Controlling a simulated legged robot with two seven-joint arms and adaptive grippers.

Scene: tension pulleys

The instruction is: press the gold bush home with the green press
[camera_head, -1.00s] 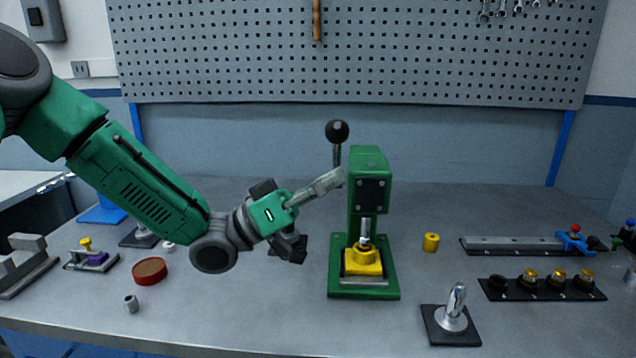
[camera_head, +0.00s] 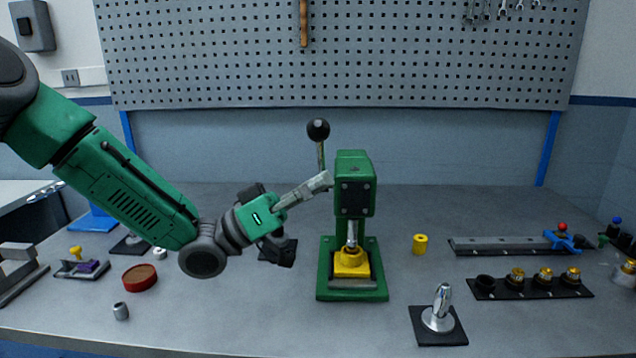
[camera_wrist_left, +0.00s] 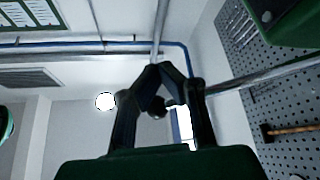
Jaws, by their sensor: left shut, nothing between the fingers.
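The green press (camera_head: 355,185) stands upright at the middle of the bench. Its lever, with a black ball knob (camera_head: 318,129), rises at its left side; the knob (camera_wrist_left: 157,108) shows behind my fingers in the left wrist view. A yellow part (camera_head: 351,264) sits on the press base under the silver ram (camera_head: 352,236). I cannot make out a separate gold bush in it. My left gripper (camera_head: 328,180) is shut and empty beside the lever, below the knob; contact cannot be told. Its closed fingers (camera_wrist_left: 155,70) show in the wrist view. My right gripper is out of view.
A yellow cylinder (camera_head: 420,244) stands right of the press. A chrome post (camera_head: 440,310) on a black plate is at the front right. A red round dish (camera_head: 140,277) is at left. The bench between press and front edge is clear.

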